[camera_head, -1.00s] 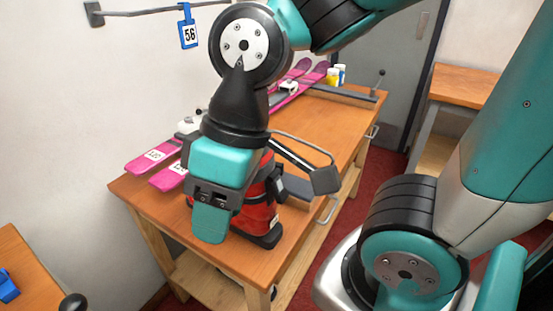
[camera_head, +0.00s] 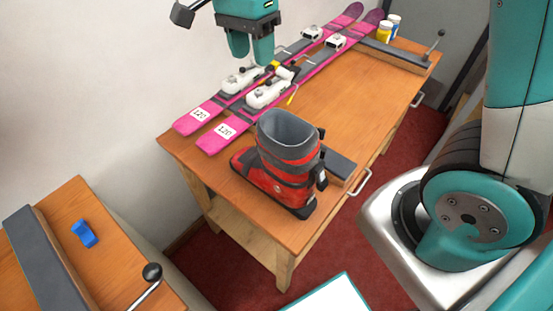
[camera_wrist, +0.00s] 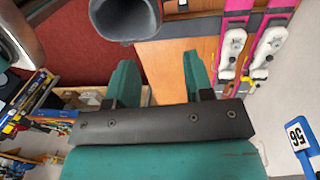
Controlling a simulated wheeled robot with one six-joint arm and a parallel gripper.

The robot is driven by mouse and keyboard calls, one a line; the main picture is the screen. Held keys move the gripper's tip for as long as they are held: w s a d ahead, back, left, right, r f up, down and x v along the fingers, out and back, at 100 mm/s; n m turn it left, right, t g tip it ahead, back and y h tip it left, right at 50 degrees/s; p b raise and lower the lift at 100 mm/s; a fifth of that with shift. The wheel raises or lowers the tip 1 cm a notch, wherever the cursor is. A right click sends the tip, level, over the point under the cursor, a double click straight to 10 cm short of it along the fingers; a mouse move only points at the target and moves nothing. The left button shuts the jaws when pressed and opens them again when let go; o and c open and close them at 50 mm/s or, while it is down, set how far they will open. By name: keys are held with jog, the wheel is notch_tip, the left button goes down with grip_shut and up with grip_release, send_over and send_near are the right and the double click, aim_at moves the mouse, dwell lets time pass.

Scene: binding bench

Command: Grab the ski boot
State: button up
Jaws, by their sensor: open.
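The red ski boot (camera_head: 282,170) with a grey cuff stands upright on the near end of the wooden bench (camera_head: 345,115). In the wrist view, the grey top of the boot (camera_wrist: 125,18) shows at the upper edge, and the rest is cut off. My gripper (camera_head: 251,50) is up and behind the boot in the head view, over the skis, apart from the boot. In the wrist view my gripper (camera_wrist: 160,80) has its two teal fingers spread with nothing between them.
Two pink skis (camera_head: 213,137) with white bindings lie along the bench's wall side. Yellow and white bottles (camera_head: 385,32) stand at the far end. A second bench (camera_head: 82,200) at left holds a blue object (camera_head: 84,234). A blue 56 tag (camera_wrist: 299,136) hangs at right.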

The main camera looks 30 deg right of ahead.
aim_at(266, 114)
jog(key=f, duration=0.4)
jog(key=s+f+p, duration=0.1)
jog(key=f, duration=0.2)
jog(key=f+p, duration=0.1)
jog(key=f, duration=0.3)
jog(key=shift+s+d+f, duration=0.2)
jog(key=shift+d+f, duration=0.05)
jog(key=shift+f, duration=0.05)
jog(key=f, duration=0.1)
jog(key=f+p, duration=0.2)
jog(key=f, duration=0.1)
jog(key=shift+s+d, duration=0.4)
jog(key=shift+f, duration=0.55)
grip_shut()
